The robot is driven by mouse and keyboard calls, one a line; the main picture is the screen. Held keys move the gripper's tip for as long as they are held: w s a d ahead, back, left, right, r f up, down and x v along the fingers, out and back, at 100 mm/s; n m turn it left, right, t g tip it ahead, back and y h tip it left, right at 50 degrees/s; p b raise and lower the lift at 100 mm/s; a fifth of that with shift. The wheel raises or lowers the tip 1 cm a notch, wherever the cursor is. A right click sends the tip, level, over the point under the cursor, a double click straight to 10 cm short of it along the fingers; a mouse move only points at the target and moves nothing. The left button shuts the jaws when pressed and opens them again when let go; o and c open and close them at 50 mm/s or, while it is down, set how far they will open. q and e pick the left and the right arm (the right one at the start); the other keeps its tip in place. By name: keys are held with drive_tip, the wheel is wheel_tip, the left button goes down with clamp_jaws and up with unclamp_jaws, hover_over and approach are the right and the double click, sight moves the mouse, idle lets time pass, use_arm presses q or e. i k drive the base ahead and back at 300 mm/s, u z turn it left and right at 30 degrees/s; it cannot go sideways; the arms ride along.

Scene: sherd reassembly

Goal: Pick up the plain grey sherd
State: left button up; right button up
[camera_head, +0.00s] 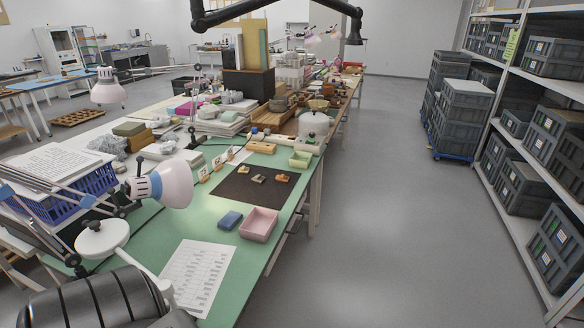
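Three small sherds lie apart on a dark brown mat (236,191) on the green bench top. The left sherd (243,169) looks greyish tan. The middle sherd (259,179) looks pale and tan. The right sherd (282,177) looks orange-brown. They are too small here to tell surely which one is plain grey. Neither of my grippers is in view.
A pink tray (259,224) and a blue block (230,220) stand in front of the mat, near a printed sheet (197,277). A pale green tray (300,159) stands behind it. A white lamp (172,185) overhangs the left side. The aisle at right is clear.

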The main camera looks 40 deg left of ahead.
sight(258, 179)
drive_tip(key=i, duration=2.5)
drive_tip(key=u, duration=0.75)
drive_tip(key=i, duration=1.35)
drive_tip(key=u, duration=1.8)
drive_tip(key=i, duration=0.9)
drive_tip(key=u, duration=0.65)
